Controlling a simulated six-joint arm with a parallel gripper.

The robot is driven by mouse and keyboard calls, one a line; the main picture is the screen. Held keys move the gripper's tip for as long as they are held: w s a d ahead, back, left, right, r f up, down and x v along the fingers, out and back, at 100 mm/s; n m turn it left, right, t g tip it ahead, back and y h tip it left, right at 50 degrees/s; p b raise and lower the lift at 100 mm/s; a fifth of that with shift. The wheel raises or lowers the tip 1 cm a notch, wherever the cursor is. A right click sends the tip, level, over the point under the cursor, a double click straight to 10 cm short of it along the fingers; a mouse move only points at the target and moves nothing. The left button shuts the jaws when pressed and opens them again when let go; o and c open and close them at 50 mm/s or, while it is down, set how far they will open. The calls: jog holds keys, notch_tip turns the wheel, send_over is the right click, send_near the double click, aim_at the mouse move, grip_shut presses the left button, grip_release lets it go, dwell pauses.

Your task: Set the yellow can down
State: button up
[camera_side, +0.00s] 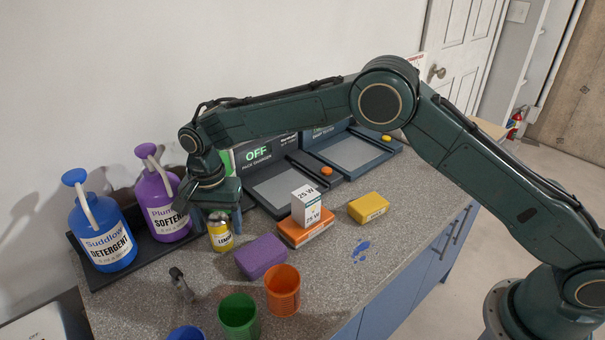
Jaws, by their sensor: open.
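The yellow can (221,238), labelled lemon with a silver top, stands upright on the speckled counter (345,285). It is just in front of the dark tray's right end. My gripper (213,209) is directly above the can, pointing down, with its jaws open around or just over the can's top. I cannot tell whether a finger still touches the can.
Blue detergent (103,236) and purple softener (163,208) jugs stand left of the can. A purple block (261,257), orange cup (283,290) and green cup (238,317) are close by. A white box (306,206) sits on an orange box (305,233). The counter's right front is mostly clear.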

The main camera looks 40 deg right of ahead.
notch_tip(320, 180, up, 9)
jog(key=shift+r, duration=0.45)
dwell(0.6)
jog(key=shift+d+r, duration=0.2)
jog(key=shift+r, duration=0.05)
jog(key=s+d+r+n+t, duration=0.3)
jog(key=s+d+r+n, duration=0.1)
jog(key=s+d+r, duration=1.3)
jog(key=s+d+f+n+t, duration=0.1)
jog(key=s+d+f+n, duration=0.1)
jog(key=s+d, duration=0.3)
jog(key=s+d+f+n+t, duration=0.1)
jog(key=s+d+f+n, duration=0.2)
jog(key=s, duration=1.1)
jog(key=shift+s+d+f+t, duration=0.15)
jog(key=shift+d+f+t, duration=0.15)
jog(key=shift+d+f, duration=0.55)
